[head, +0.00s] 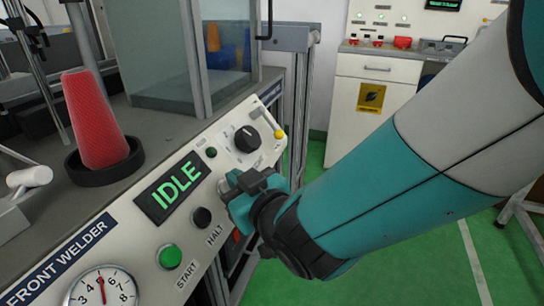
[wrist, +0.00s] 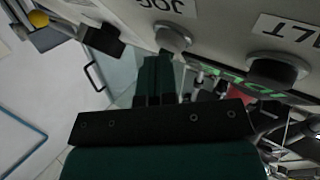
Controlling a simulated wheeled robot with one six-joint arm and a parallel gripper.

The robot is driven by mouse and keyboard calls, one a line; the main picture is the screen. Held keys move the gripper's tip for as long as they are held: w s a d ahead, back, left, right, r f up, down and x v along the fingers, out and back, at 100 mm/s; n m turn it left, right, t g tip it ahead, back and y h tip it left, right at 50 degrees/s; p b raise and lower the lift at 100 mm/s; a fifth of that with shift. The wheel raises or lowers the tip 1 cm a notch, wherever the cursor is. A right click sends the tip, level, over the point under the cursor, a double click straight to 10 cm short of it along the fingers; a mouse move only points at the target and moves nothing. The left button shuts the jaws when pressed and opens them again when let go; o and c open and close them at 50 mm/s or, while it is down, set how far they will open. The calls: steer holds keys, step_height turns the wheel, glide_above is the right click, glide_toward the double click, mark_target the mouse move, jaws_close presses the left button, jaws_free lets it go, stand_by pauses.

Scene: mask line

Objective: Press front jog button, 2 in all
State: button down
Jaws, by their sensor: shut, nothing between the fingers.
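The front welder's sloped control panel (head: 130,225) carries a lit display (head: 172,188) reading IDLE. The jog button (wrist: 173,37) is a pale grey round button beside an upside-down JOG label in the wrist view. In the head view my gripper (head: 236,186) covers most of that spot. My gripper (wrist: 163,65) is shut and empty, with its fingertips close to the jog button. I cannot tell whether they touch it.
The black HALT button (head: 201,218) and green START button (head: 170,257) sit nearby on the panel. A black selector knob (head: 247,139) and yellow-tipped lever (head: 278,134) are above. A red cone (head: 95,118) stands behind the panel. Green floor lies at right.

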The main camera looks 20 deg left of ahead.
steer(key=shift+a+f, duration=0.15)
stand_by(0.4)
steer(key=shift+d+r+p, duration=0.3)
steer(key=shift+d+r, duration=0.25)
steer(key=shift+d, duration=0.1)
steer(key=shift+r, duration=0.1)
steer(key=d+r+p, duration=0.1)
steer(key=d+p, duration=0.1)
steer(key=d+r+p, duration=0.1)
steer(key=r+p, duration=0.1)
steer(key=p, duration=0.1)
steer(key=shift+s+d, duration=0.2)
steer(key=shift+d, duration=0.2)
stand_by(0.5)
